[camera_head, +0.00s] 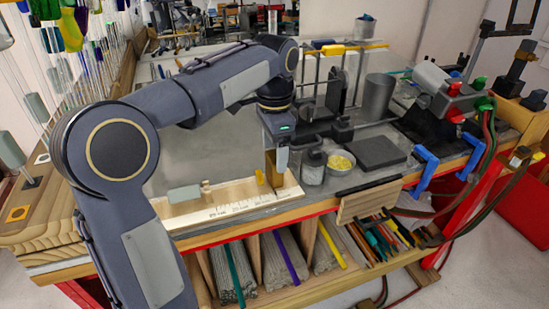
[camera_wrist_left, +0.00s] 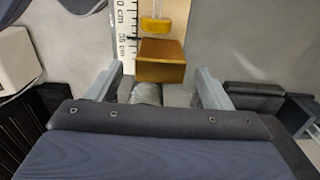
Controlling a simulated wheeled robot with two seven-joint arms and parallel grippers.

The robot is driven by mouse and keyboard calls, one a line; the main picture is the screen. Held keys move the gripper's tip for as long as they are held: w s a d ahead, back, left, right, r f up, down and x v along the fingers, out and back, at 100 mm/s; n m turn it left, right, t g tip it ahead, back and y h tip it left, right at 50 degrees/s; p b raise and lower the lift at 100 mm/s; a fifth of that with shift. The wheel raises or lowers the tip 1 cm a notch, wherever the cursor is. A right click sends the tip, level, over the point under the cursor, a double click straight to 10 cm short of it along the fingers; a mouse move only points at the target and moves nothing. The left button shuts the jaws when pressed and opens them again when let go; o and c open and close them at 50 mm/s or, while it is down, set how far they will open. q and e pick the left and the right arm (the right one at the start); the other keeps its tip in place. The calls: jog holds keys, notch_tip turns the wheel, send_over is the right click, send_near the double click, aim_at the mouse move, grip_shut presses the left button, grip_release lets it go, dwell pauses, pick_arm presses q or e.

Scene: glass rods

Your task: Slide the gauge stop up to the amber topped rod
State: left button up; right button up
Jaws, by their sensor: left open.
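The amber top (camera_wrist_left: 155,24) of a clear glass rod lies just beyond the block, with a narrow gap in the wrist view. The amber also shows in the head view (camera_head: 260,177). My left gripper (camera_wrist_left: 160,88) is open, one finger on each side of the block, with space between block and fingers. My right gripper is not in view.
A grey-green block (camera_head: 185,193) sits at the board's left end. A glass jar (camera_head: 313,167), a bowl of yellow pieces (camera_head: 341,162) and a dark slab (camera_head: 376,152) stand to the right of the gripper. Hanging glass rods crowd the far left.

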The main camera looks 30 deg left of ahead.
pick_arm(q)
jog(key=shift+f, duration=1.15)
jog(key=c, duration=1.4)
jog(key=shift+s+a, duration=0.85)
jog(key=shift+s, duration=0.15)
jog(key=o, duration=1.4)
jog(key=shift+r, duration=0.1)
notch_tip(320, 180, up, 8)
jog(key=shift+f+p, duration=0.2)
jog(key=shift+p, duration=0.2)
